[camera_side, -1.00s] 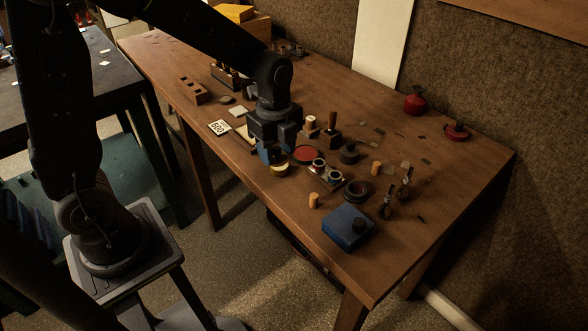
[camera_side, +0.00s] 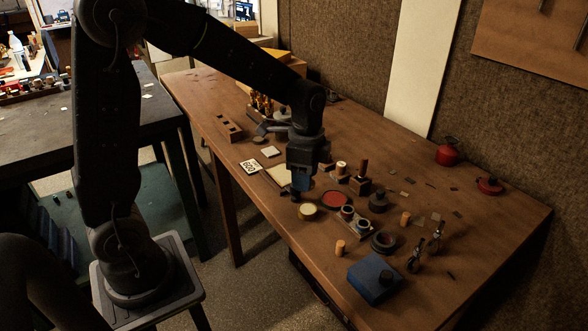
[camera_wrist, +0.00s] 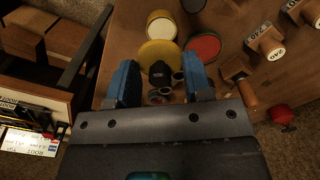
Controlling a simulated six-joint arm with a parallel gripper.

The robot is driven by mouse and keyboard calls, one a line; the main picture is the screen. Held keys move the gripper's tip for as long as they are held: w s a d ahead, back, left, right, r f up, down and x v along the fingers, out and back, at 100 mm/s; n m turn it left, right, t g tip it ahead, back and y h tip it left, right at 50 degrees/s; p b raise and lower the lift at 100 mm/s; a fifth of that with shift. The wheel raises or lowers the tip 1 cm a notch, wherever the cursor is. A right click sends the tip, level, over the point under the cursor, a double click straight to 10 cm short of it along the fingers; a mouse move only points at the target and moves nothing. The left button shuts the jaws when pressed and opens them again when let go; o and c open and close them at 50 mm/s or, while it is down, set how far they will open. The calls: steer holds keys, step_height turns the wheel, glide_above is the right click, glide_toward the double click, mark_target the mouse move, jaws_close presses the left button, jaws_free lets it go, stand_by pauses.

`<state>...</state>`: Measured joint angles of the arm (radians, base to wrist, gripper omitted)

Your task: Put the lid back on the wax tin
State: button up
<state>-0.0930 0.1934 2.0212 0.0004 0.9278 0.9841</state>
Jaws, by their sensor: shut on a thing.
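The wax tin (camera_side: 307,211) is a low round yellow tin with a pale cream top, upright near the table's front edge. It also shows at the top of the wrist view (camera_wrist: 162,25). The yellow round lid (camera_wrist: 160,53) is between the blue fingers of my gripper (camera_wrist: 161,62), which is shut on it. In the side view my gripper (camera_side: 298,193) is above and slightly left of the tin, apart from it. The lid cannot be made out clearly there.
A red round disc (camera_side: 335,200) lies just right of the tin. Beside it are a tray with small jars (camera_side: 348,213) and a dark knobbed piece (camera_side: 378,202). A blue box (camera_side: 372,279) stands front right. A white number card (camera_side: 251,167) lies to the left.

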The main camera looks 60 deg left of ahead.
mark_target(307, 209)
steer(key=shift+w+d+f+n, duration=0.25)
steer(key=shift+f+n, duration=0.1)
steer(key=shift+n, duration=0.25)
steer(key=shift+f, duration=3)
steer(key=shift+f, duration=0.2)
steer(key=o, duration=1.4)
steer(key=shift+r, duration=3.55)
jaws_close()
